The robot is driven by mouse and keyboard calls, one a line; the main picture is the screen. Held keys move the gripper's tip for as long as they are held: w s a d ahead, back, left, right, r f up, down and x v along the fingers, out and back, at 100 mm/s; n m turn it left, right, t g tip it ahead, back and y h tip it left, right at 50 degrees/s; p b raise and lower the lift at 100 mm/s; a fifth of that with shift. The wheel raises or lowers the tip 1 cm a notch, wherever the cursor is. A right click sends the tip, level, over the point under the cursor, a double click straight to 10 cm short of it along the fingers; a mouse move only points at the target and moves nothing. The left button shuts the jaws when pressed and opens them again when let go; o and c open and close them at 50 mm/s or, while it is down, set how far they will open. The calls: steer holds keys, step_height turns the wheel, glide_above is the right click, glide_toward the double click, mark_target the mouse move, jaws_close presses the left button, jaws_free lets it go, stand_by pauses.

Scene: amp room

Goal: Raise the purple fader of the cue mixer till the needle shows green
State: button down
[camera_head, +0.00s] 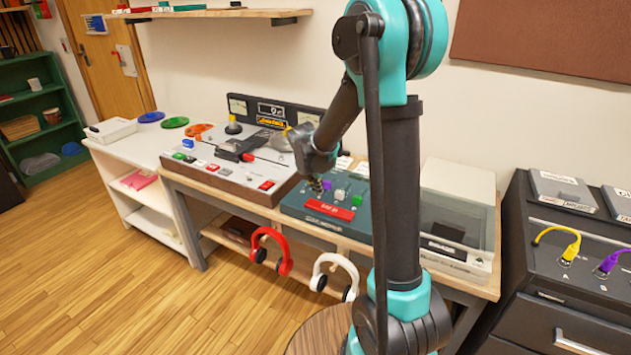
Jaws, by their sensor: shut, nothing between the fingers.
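The cue mixer appears to be the dark teal box (300,207) with a red label plate on the wooden bench. Its purple fader (327,185) shows at the left, with a white fader (340,193) and a green fader (357,200) to its right. My gripper (317,187) is shut and empty, right by the purple fader; I cannot tell whether it touches it. My arm hides the right part of the box. No needle can be read on it from here.
A larger grey console (230,165) with meters on its back panel stands to the left. A lidded turntable-like unit (450,240) stands to the right behind my arm. Red headphones (271,250) and white headphones (335,275) hang below the bench edge. A round stool (318,330) stands in front.

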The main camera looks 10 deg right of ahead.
mark_target(326, 185)
steer(key=shift+w+d+f, duration=0.1)
steer(key=shift+w+d, duration=0.5)
steer(key=shift+w, duration=0.25)
steer(key=shift+w+d, duration=0.6)
steer(key=shift+w, duration=0.2)
steer(key=shift+w+d, duration=0.5)
steer(key=shift+w, duration=0.2)
steer(key=shift+s+a, duration=0.1)
